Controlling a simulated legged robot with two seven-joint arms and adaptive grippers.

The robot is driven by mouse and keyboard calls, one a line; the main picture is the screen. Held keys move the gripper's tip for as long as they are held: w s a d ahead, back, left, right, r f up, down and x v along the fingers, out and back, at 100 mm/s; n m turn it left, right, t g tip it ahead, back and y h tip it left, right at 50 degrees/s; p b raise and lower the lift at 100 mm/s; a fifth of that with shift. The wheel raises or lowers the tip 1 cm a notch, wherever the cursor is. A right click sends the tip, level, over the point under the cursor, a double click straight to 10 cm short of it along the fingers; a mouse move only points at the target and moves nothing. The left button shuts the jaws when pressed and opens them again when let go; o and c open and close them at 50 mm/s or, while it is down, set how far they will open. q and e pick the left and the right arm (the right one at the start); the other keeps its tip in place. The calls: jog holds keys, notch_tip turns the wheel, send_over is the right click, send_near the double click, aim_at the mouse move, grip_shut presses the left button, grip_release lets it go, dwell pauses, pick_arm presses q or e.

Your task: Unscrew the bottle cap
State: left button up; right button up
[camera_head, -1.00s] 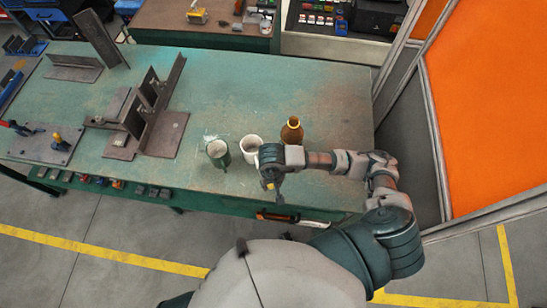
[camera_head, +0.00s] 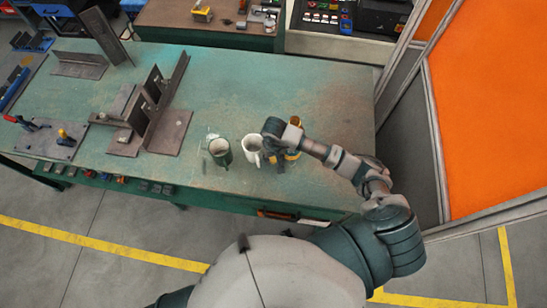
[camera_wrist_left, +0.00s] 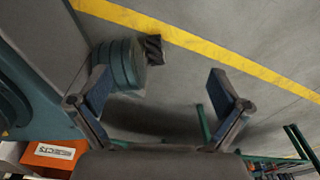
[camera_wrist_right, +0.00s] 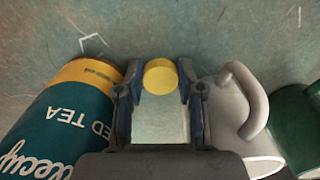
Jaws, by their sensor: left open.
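The amber bottle (camera_head: 294,152) stands on the green table, partly hidden by my right arm in the head view. In the right wrist view the bottle (camera_wrist_right: 62,120) is at left with a teal "ICED TEA" label; its mouth is out of frame. My right gripper (camera_head: 276,162) points down between the bottle and a white mug (camera_head: 252,146). A round yellow cap (camera_wrist_right: 160,76) sits between its fingertips, apart from the bottle, and the fingers appear to hold it. My left gripper (camera_wrist_left: 158,95) is open and empty above the floor, outside the head view.
A dark green mug (camera_head: 220,150) stands left of the white mug, whose handle (camera_wrist_right: 250,95) is close to my right fingers. Steel angle pieces (camera_head: 155,110) stand at the table's left. The table's middle and back right are clear.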

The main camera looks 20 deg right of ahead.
aim_at(274, 160)
jog(key=shift+o, duration=0.6)
jog(key=shift+d, duration=0.1)
jog(key=shift+a, duration=0.25)
jog(key=shift+a+r, duration=0.15)
jog(key=shift+r, duration=0.15)
pick_arm(q)
jog(key=shift+w+d+r, duration=0.1)
jog(key=shift+w+d, duration=0.05)
jog(key=shift+w, duration=0.7)
pick_arm(e)
notch_tip(274, 160, up, 12)
jog(key=shift+f, duration=0.25)
jog(key=shift+s, duration=0.1)
